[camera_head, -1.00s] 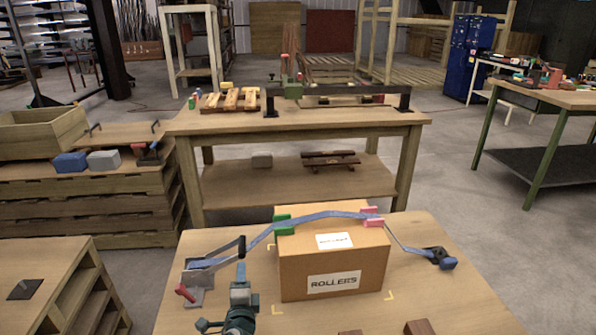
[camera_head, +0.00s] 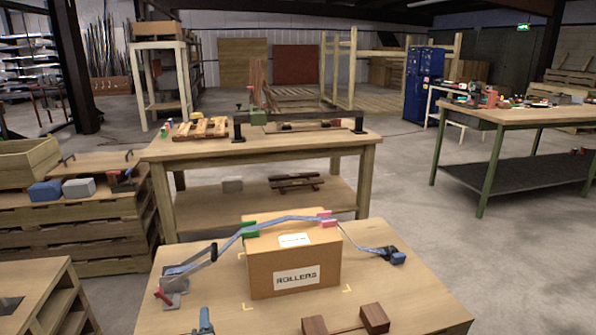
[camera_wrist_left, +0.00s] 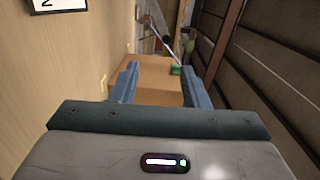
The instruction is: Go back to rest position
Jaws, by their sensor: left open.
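My left gripper (camera_head: 203,322) shows only its tip at the bottom edge of the head view. In the left wrist view its two blue-grey fingers (camera_wrist_left: 158,88) stand apart with nothing between them. A cardboard box labelled ROLLERS (camera_head: 325,268) stands on the near wooden table (camera_head: 215,290), apart from my gripper. A blue strap (camera_head: 290,219) runs over the box, with a green piece (camera_head: 249,231) and a pink piece (camera_head: 326,219) at its edges. My right gripper is in neither view.
Dark wooden blocks (camera_head: 374,318) lie at the near table's front. A grey bracket with a red handle (camera_head: 170,293) is at its left. A workbench (camera_head: 180,152) stands behind, stacked pallets (camera_head: 100,243) at left, and a green-legged table (camera_head: 490,118) at right. Open floor lies between.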

